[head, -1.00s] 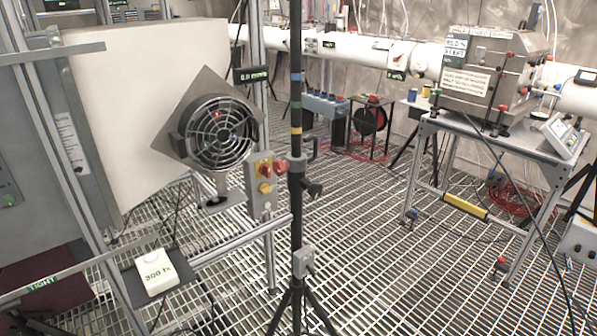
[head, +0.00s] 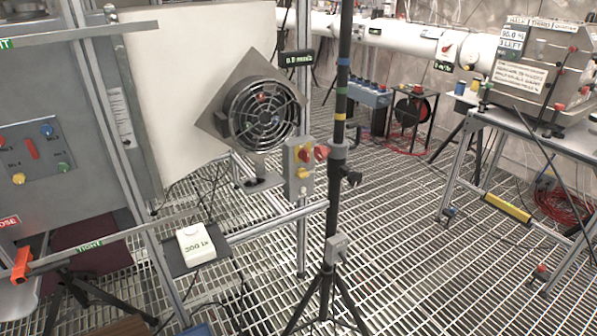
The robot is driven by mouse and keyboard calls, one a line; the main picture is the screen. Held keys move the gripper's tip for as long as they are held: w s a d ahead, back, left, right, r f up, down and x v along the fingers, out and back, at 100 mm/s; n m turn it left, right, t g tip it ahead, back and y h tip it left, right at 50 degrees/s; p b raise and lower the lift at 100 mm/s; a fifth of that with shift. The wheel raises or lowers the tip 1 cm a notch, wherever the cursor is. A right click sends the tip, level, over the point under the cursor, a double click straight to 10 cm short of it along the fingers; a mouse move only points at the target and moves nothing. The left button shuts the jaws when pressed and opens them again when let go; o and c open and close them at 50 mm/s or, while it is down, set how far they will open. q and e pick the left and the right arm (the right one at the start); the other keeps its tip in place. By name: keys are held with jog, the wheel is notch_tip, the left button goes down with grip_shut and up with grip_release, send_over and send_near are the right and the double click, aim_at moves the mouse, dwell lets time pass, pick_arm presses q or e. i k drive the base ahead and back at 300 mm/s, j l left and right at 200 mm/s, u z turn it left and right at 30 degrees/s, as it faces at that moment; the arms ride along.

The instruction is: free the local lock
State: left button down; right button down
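A grey switch box (head: 299,172) is fixed to an upright metal post just right of the fan. It carries a red knob on a yellow plate (head: 303,153) and a yellow knob (head: 303,174) below it. A red part (head: 321,152) sticks out at its right side, close to the black pole; I cannot tell whether it is a lock. No part is clearly readable as the local lock. Neither of my grippers shows in the head view.
A caged fan (head: 262,112) stands before a white panel (head: 190,60). A black tripod pole (head: 341,110) rises right of the switch box. A grey panel with coloured buttons (head: 35,150) is at left. Open grating floor (head: 400,230) lies to the right.

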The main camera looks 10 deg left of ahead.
aim_at(301, 173)
jog(key=i+l, duration=0.55)
jog(key=i+l+u, duration=0.2)
jog(key=u, duration=0.15)
jog(key=i+l+u, duration=0.1)
jog(key=l+u, duration=0.35)
jog(key=u, duration=1.15)
